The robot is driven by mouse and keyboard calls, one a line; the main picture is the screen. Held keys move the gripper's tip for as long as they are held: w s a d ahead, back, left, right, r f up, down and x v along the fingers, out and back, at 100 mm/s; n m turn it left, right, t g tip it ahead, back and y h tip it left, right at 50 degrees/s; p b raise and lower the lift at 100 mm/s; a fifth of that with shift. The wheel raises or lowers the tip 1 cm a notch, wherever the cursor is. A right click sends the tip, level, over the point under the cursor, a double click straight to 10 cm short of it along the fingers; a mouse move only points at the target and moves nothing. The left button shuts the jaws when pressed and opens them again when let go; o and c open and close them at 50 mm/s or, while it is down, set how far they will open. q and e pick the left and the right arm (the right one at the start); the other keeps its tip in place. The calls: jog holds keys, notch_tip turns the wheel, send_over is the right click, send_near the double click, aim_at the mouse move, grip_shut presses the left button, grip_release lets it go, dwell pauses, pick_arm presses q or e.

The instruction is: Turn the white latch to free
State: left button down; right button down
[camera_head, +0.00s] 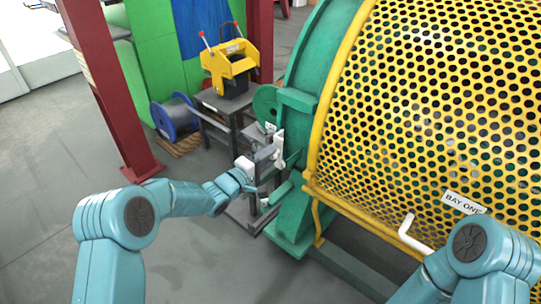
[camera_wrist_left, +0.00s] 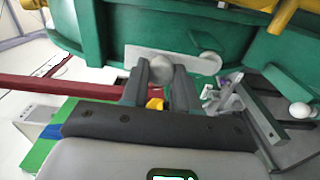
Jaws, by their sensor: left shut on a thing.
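The white latch (camera_head: 279,146) shows in the head view as a pale upright bar on the near end of the green machine frame. In the left wrist view the latch (camera_wrist_left: 195,61) is a pale bar lying across the green metal, with a rounded end at the right. My left gripper (camera_head: 266,154) is at the latch. In the left wrist view my left gripper (camera_wrist_left: 160,76) has its two fingers on either side of a round grey knob at the bar, shut on it. The fingers hide part of the bar. My right gripper is out of view.
A yellow perforated guard (camera_head: 430,110) with a white handle (camera_head: 408,230) and a BAY ONE label (camera_head: 463,203) fills the right. A blue spool (camera_head: 175,117), a yellow device (camera_head: 229,62) and a red post (camera_head: 108,80) stand behind. The grey floor at left is clear.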

pick_arm(q)
jog(key=shift+w+a+n, duration=0.1)
jog(key=shift+a+n, duration=0.1)
jog(key=shift+n, duration=0.2)
jog(key=c, duration=0.8)
grip_release()
jog(key=shift+c, duration=0.2)
jog(key=p+v, duration=0.2)
jog(key=v, duration=1.4)
jog(key=shift+a, duration=0.1)
